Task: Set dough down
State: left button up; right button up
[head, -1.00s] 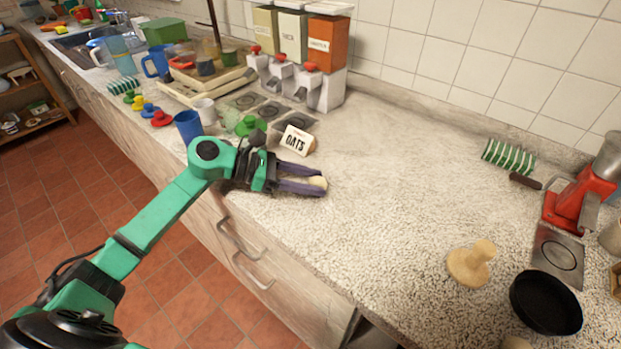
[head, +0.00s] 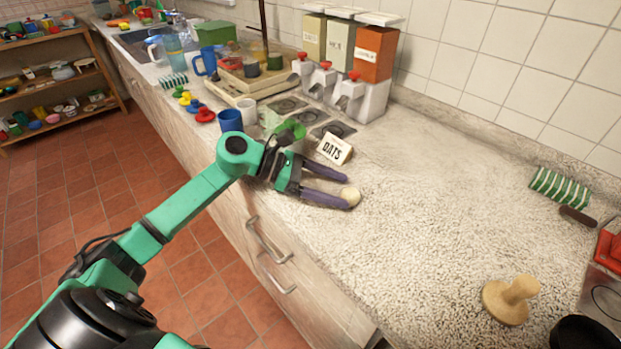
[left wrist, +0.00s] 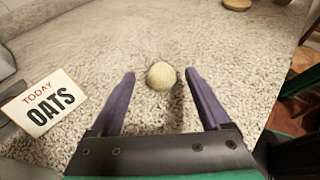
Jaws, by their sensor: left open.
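A small pale ball of dough (head: 350,195) lies on the speckled counter (head: 430,220). In the left wrist view the dough (left wrist: 161,76) sits between the tips of my left gripper (left wrist: 160,80), with a gap on each side. My left gripper (head: 346,190) is open, low over the counter, its purple fingers on either side of the dough. My right gripper is not in view.
An "OATS" card (head: 334,149) stands just behind the left gripper. A blue cup (head: 230,121) and dispensers (head: 345,92) are further back. A wooden stamp (head: 511,299) stands at right. The counter between is clear.

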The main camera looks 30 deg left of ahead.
pick_arm(q)
jog(key=b+v, duration=0.3)
jog(key=v, duration=0.6)
jog(key=shift+s+a+f, duration=0.1)
jog(key=shift+s+a, duration=0.05)
jog(key=shift+a, duration=0.05)
jog(key=shift+s+a+r, duration=0.1)
jog(key=shift+a+r, duration=0.05)
jog(key=shift+r, duration=0.05)
